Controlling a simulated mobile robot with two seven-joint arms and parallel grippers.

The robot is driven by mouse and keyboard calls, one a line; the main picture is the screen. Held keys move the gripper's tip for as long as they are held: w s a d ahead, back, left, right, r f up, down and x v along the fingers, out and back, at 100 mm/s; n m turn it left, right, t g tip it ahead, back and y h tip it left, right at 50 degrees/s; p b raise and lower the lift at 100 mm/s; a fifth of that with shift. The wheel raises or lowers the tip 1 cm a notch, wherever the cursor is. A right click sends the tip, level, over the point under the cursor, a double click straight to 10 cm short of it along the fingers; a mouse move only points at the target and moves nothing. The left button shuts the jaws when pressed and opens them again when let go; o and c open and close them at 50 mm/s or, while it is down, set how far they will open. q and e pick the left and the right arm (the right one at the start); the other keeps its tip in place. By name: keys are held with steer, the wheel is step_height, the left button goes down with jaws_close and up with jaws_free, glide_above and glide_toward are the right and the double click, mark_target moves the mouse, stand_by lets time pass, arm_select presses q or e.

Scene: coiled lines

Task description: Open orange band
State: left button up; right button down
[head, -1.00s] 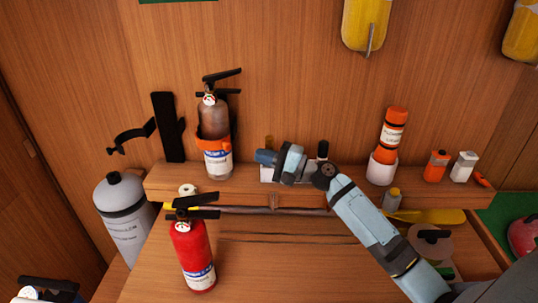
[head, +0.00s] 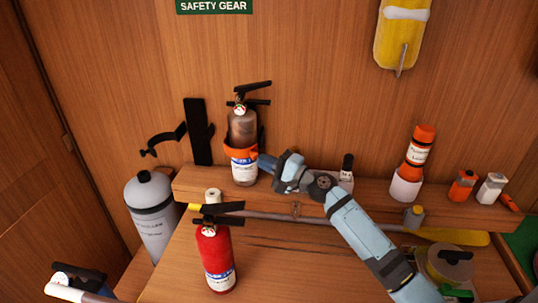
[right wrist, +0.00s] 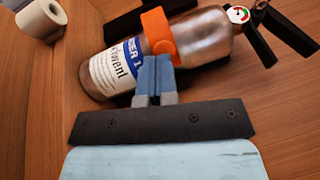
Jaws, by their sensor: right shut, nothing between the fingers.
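The orange band (head: 240,152) wraps around a brownish-grey fire extinguisher (head: 242,125) that stands upright on the shelf against a black wall bracket. In the right wrist view the band (right wrist: 156,30) ends in a rounded tab, and the extinguisher's blue and white label (right wrist: 112,72) lies beside it. My right gripper (head: 264,162) is shut and empty, at the right side of the band. Its fingertips (right wrist: 155,62) are right at the rounded tab; I cannot tell whether they touch it.
A red extinguisher (head: 215,258) stands in front of the shelf (head: 300,207). An empty black bracket (head: 197,132) with an open arm is left of the band, above a grey cylinder (head: 152,208). An orange flare canister (head: 418,150) and small items stand at the shelf's right.

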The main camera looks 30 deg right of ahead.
steer(key=shift+m+t+h, duration=0.3)
steer(key=shift+h, duration=0.2)
steer(key=a, duration=0.2)
steer(key=s+a, duration=0.1)
steer(key=a, duration=0.1)
steer(key=shift+s+a+r, duration=0.1)
steer(key=shift+a, duration=0.15)
steer(key=shift+s, duration=0.1)
